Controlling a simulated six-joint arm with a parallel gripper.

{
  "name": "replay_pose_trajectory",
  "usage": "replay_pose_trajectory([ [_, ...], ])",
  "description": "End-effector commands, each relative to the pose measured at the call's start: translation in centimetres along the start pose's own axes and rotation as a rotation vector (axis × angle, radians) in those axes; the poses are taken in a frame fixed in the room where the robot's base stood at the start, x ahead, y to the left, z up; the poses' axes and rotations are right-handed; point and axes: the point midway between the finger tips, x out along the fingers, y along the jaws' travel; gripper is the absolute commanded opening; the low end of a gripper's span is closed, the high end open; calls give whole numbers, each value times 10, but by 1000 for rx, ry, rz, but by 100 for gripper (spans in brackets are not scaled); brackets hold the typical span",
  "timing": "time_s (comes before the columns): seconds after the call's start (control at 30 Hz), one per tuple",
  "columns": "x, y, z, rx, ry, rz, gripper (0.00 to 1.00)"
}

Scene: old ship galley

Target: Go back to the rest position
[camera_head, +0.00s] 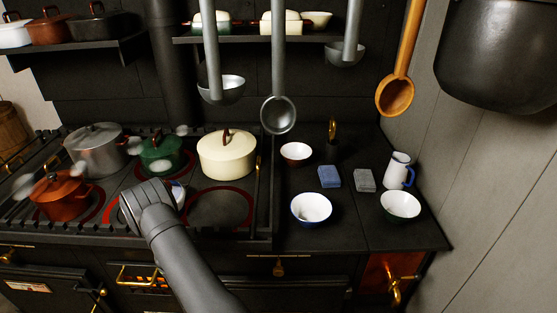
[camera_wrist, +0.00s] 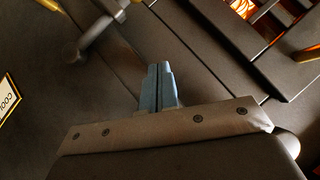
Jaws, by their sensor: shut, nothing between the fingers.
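My gripper (camera_wrist: 159,86) shows in the wrist view with its two blue-grey fingers together and nothing between them. Behind it is the dark front of the stove. The fingertips are hidden there. A pale, blue-edged thing (camera_head: 178,194) shows partly behind my wrist; I cannot tell what it is.
A red pot (camera_head: 61,197), grey pot (camera_head: 95,150), green pot (camera_head: 163,156) and cream pot (camera_head: 226,157) stand on the stove. Bowls (camera_head: 311,208), sponges (camera_head: 330,177) and a jug (camera_head: 399,169) are on the right counter. Ladles (camera_head: 279,115) hang above.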

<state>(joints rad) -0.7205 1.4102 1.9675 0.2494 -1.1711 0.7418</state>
Motion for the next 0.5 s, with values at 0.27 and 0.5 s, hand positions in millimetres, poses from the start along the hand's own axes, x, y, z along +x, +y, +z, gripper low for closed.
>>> replay_pose_trajectory([
  [0.27, -12, 13, -12, 114, 0, -99, 0],
  [0.5, -16, 17, -17, 161, 0, -147, 0],
])
